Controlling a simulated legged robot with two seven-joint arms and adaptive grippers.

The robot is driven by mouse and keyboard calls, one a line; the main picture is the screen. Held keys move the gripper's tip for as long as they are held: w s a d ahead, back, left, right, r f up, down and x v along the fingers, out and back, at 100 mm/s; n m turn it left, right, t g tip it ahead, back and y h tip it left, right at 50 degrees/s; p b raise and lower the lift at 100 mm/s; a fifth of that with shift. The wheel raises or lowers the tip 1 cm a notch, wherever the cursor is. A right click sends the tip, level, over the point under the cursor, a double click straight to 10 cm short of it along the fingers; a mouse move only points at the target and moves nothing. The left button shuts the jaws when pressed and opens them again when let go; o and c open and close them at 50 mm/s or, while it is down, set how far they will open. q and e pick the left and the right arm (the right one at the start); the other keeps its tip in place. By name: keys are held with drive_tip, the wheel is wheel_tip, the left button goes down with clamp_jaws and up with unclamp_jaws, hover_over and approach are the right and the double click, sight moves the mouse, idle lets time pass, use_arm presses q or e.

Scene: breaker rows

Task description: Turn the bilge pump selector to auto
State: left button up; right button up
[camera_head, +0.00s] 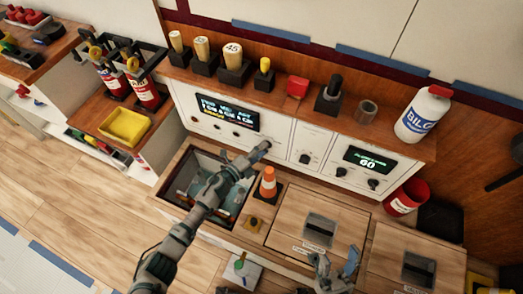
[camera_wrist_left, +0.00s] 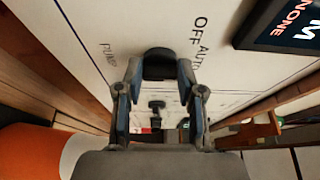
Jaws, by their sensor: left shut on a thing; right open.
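The black selector knob (camera_wrist_left: 158,60) sits on a white panel (camera_wrist_left: 75,35), with the words OFF and AUTO printed beside it and PUMP on its other side. My left gripper (camera_wrist_left: 158,74) is shut on the knob, one finger on each side. In the head view my left gripper (camera_head: 256,154) reaches up to the lower part of the white panel (camera_head: 277,130) and hides most of the knob. Which mark the knob points at cannot be told. My right gripper (camera_head: 338,268) is open and empty above the wooden hatches at the lower right.
An open bin (camera_head: 180,208) lies under my left arm. Other dark knobs (camera_head: 305,158) and a green display (camera_head: 368,159) are further right. A shelf with several items runs above the panel.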

use_arm(q)
drive_tip(key=shift+s+d+f, duration=0.1)
drive_tip(key=shift+s+f, duration=0.1)
drive_tip(key=shift+f, duration=0.2)
drive_tip(key=o, duration=1.1)
drive_tip(key=shift+o, duration=0.2)
drive_tip(key=shift+w+r, duration=0.1)
drive_tip(key=shift+r, duration=0.1)
drive_tip(key=v, duration=1.2)
